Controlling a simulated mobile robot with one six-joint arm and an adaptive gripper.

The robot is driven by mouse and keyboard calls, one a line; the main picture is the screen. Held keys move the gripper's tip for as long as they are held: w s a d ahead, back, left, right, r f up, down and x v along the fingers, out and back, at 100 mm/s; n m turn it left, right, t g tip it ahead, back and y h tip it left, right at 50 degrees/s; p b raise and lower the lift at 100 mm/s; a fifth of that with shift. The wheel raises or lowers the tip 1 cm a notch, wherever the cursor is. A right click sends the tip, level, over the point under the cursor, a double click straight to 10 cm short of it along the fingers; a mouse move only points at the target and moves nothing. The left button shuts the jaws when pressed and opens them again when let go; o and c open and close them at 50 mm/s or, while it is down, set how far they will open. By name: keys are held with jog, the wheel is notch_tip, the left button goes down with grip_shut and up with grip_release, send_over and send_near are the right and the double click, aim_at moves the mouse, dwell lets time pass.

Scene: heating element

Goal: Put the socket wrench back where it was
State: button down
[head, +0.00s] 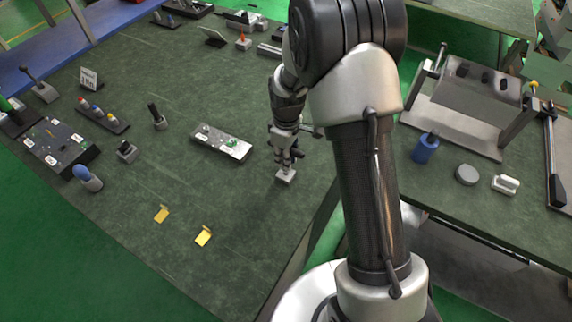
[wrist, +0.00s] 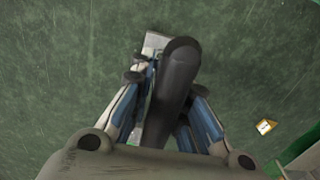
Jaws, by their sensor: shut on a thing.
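The socket wrench, a tool with a thick dark handle (wrist: 178,68), is between the fingers of my gripper (wrist: 168,84) in the wrist view. In the head view my gripper (head: 286,158) points down near the right edge of the green table, and its fingers hide most of the wrench. A small light grey block (head: 285,176) is right below the fingertips; it also shows beyond the handle in the wrist view (wrist: 153,43). I cannot tell whether the wrench sits in this block or just above it.
Two yellow brackets (head: 203,236) lie nearer the front. A black-handled tool in a grey holder (head: 158,118) stands farther left. The table around the block is clear. A second table (head: 440,185) stands at right.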

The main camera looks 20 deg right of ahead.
notch_tip(320, 180, down, 3)
jog(key=shift+f+b, duration=0.2)
jog(key=shift+b, duration=0.15)
jog(key=shift+r, duration=0.1)
jog(key=c, duration=2)
grip_release()
jog(key=o, duration=0.5)
jog(key=shift+c, duration=0.2)
